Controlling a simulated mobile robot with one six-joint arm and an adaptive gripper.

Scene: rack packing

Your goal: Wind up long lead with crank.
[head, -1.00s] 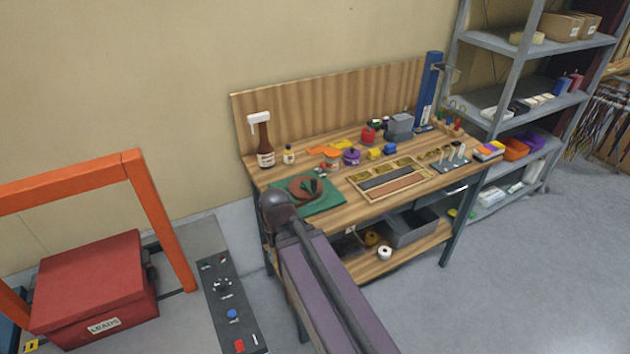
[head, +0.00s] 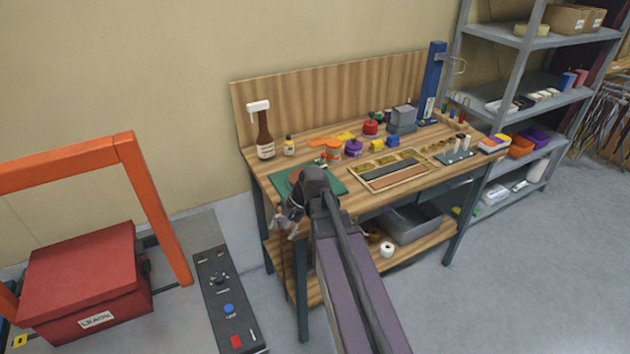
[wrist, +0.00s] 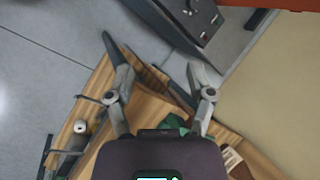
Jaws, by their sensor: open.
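My gripper (head: 288,222) is open and empty, in front of the left front edge of the workbench (head: 270,160). In the wrist view its two fingers (wrist: 150,60) are spread apart over the bench edge and floor. A green mat (head: 338,186) lies on the left of the bench top, and my arm covers much of it. The round brown coil seen on this mat earlier is now mostly hidden behind my arm; I cannot tell if it is the long lead. I cannot make out a crank for certain.
A red box (head: 75,285) with a label stands under an orange frame (head: 150,200) at left. A dark control panel (head: 228,300) with knobs and buttons lies beside it. Bottles, a sorting tray (head: 430,180) and small parts crowd the bench. Grey shelves (head: 530,120) stand at right.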

